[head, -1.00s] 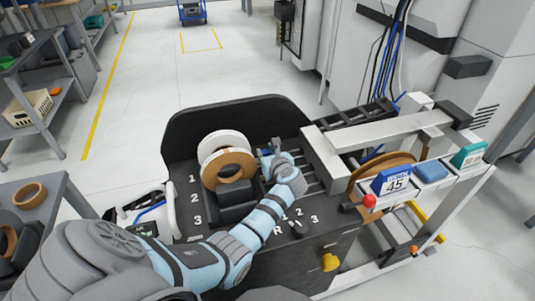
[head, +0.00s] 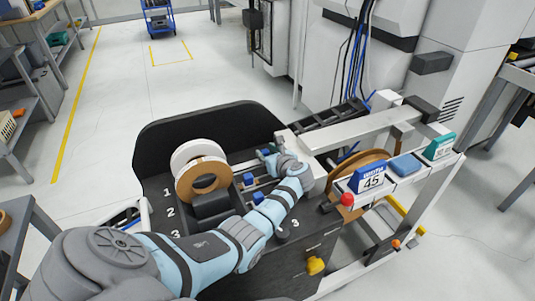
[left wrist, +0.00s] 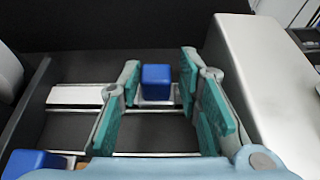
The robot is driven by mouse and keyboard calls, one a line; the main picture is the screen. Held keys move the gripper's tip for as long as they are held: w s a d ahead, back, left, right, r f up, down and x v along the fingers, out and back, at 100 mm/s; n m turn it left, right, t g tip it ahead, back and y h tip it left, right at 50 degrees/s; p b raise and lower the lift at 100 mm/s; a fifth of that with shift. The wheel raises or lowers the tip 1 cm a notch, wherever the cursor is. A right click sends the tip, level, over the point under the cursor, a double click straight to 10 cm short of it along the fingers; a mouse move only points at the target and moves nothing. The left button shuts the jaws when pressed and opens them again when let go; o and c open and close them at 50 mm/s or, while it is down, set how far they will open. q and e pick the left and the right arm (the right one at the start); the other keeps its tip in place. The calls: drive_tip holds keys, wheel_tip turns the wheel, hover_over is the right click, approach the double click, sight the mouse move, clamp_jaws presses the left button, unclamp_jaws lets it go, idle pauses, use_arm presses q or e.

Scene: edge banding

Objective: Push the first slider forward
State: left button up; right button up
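Several small blue sliders sit on metal rails in the black machine bed. In the head view, two of them, a blue slider (head: 248,179) and a nearer blue slider (head: 258,197), show left of my forearm. My left gripper (head: 268,153) is over the far rail, beside the grey housing. In the left wrist view, its teal-padded fingers (left wrist: 157,90) are spread apart, with the far blue slider (left wrist: 156,78) between them and a gap on each side. Another blue slider (left wrist: 32,163) shows at the lower left. My right gripper is out of view.
White and brown tape rolls (head: 202,177) stand left of the rails. The grey housing (left wrist: 262,90) rises close to the right of the fingers. A red knob (head: 347,199), a blue "45" display (head: 369,180) and a yellow knob (head: 315,266) are to the right.

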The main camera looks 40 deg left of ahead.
use_arm(q)
drive_tip(key=v, duration=1.1)
drive_tip(key=shift+s+d, duration=0.15)
drive_tip(key=shift+d, duration=0.2)
drive_tip(key=shift+d+r, duration=0.1)
drive_tip(key=shift+r, duration=0.1)
